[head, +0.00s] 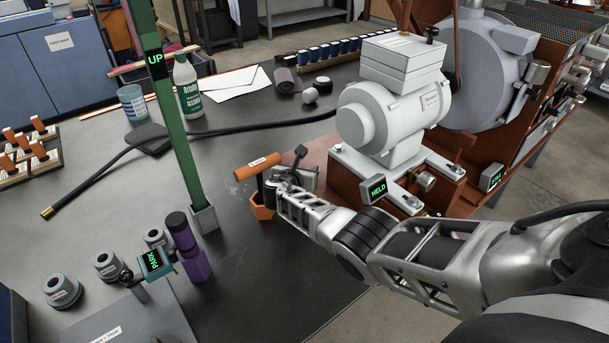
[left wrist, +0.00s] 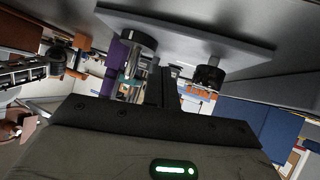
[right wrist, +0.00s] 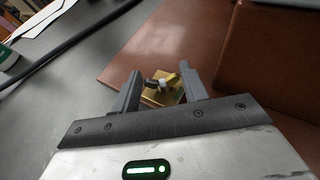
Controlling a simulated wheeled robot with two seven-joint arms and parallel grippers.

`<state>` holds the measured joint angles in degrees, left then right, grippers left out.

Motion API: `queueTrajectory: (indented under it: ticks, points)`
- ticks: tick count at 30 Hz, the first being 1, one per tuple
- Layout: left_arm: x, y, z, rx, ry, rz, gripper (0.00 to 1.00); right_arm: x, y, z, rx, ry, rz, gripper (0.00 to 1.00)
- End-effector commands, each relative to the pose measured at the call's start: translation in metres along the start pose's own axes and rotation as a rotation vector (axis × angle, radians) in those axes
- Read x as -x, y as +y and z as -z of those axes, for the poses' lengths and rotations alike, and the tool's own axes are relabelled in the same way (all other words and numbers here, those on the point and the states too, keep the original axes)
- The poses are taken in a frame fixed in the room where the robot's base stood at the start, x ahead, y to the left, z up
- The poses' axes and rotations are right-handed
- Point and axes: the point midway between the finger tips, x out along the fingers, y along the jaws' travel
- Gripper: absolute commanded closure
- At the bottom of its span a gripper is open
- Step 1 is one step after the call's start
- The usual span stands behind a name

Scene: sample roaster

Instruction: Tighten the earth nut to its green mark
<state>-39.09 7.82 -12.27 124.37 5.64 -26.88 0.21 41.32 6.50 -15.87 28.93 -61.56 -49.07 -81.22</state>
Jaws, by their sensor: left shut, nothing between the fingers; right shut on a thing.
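The earth nut (right wrist: 164,82) appears in the right wrist view as a small winged piece on a brass block (right wrist: 157,97). My right gripper (right wrist: 160,85) has one finger on each side of it and is shut on it. In the head view my right gripper (head: 284,187) reaches in from the right to the red base plate's near left corner, and hides the nut there. I cannot make out a green mark. My left gripper (left wrist: 168,88) shows only in the left wrist view, its fingers together and empty.
An orange-handled tool (head: 258,166) stands close beside my right gripper. The grey motor (head: 390,110), with a HELD display (head: 376,190), stands to the right. A green post (head: 175,110), purple bottle-like object (head: 190,248) and grey cups (head: 62,290) are left. A black hose (head: 230,131) crosses the table.

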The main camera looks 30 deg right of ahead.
Motion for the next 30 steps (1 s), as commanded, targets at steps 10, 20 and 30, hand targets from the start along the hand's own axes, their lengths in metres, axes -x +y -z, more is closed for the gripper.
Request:
queueTrajectory:
  ticks: [10,20,30]
  points:
    - [0.0,0.0018,-0.0071,0.021,0.006,-0.008,1.0,0.0001,0.0009,0.0024,-0.029,0.003,0.071,0.79]
    - [0.0001,0.0014,-0.0063,0.019,0.008,-0.007,1.0,0.0004,0.0007,0.0022,-0.03,0.004,0.073,0.79]
    - [-0.0021,0.001,-0.0019,0.02,0.019,-0.005,1.0,0.0002,0.0008,0.0005,-0.029,0.002,0.07,0.47]
